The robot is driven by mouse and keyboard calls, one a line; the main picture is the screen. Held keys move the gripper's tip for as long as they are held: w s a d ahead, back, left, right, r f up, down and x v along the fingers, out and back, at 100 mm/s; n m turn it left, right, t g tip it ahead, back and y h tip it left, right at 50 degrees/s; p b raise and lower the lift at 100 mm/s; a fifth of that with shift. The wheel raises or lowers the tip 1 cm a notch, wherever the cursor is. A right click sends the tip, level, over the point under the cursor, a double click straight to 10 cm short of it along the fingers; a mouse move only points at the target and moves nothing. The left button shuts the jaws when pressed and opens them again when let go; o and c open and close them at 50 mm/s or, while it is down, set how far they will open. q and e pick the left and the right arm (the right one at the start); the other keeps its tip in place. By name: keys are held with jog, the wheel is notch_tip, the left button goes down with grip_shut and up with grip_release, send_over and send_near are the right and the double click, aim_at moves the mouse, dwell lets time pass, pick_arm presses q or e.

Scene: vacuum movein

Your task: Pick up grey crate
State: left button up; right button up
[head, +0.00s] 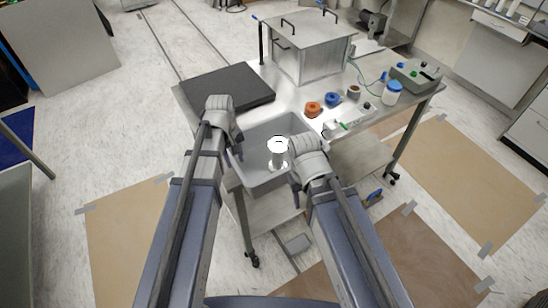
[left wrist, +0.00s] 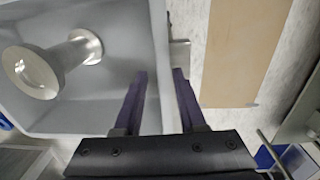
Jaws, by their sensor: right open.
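The grey crate (head: 258,135) sits on the metal table between my two arms. A metal flanged spool piece (head: 278,147) stands inside it. The crate's rim wall (left wrist: 158,60) also shows in the left wrist view, with the spool piece (left wrist: 50,66) at left. My left gripper (head: 237,152) is at the crate's left side. In the left wrist view its dark fingers (left wrist: 158,92) are apart, one inside the crate and one outside, with the wall between them. My right gripper (head: 297,188) is open at the crate's right side; its fingertips are partly hidden by my arm.
A dark flat panel (head: 228,90) and a large metal box (head: 310,50) lie behind the crate. Orange (head: 312,109) and blue (head: 332,98) rings, a white jar (head: 391,92) and a control box (head: 416,77) stand to the right. The table (head: 290,92) stands on wheels.

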aim_at(239, 177)
pick_arm(q)
jog(key=shift+f+b, duration=0.9)
jog(key=shift+b, duration=0.05)
jog(key=shift+f+b, duration=0.35)
jog(key=shift+f, duration=0.1)
jog(key=f+b, duration=0.5)
jog(key=shift+w+d, duration=0.1)
jog(key=shift+w, duration=0.25)
grip_shut()
dwell(0.4)
